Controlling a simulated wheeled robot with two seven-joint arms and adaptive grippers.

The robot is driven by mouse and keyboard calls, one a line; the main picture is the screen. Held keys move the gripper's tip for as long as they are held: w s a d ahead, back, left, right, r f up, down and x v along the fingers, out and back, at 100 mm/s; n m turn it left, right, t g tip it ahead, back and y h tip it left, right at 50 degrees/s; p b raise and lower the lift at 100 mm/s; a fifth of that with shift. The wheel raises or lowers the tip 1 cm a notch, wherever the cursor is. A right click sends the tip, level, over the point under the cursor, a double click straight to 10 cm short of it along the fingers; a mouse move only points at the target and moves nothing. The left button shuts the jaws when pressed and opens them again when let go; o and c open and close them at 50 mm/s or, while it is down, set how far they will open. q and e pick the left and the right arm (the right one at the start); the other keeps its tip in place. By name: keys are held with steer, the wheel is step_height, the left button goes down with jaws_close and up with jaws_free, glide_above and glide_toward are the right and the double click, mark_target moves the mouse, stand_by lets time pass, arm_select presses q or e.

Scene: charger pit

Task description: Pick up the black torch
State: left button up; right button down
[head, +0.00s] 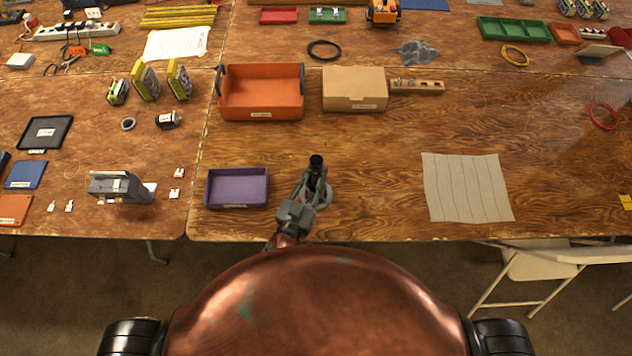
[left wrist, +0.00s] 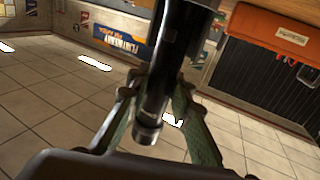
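The black torch (head: 316,162) stands roughly upright near the front edge of the middle table, to the right of the purple tray. My left gripper (head: 315,182) is at the torch, its fingers on either side of the body. In the left wrist view the torch (left wrist: 172,50) runs between the two green-grey fingers (left wrist: 163,98), which appear to press on it. A grey round base (head: 318,196) shows below the gripper. I cannot tell whether the torch is clear of it. My right gripper is not in view.
A purple tray (head: 237,201) lies just left of the gripper. An orange bin (head: 262,112) and a cardboard box (head: 354,104) stand behind. A grey pleated cloth (head: 466,188) lies to the right. The table between torch and cloth is clear.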

arm_select(q)
jaws_close()
steer(key=shift+r, duration=0.5)
step_height(320, 180, up, 16)
steer(key=p, duration=0.6)
steer(key=shift+r, duration=0.6)
steer(key=shift+o, duration=0.3)
jaws_free()
steer(key=c, duration=0.5)
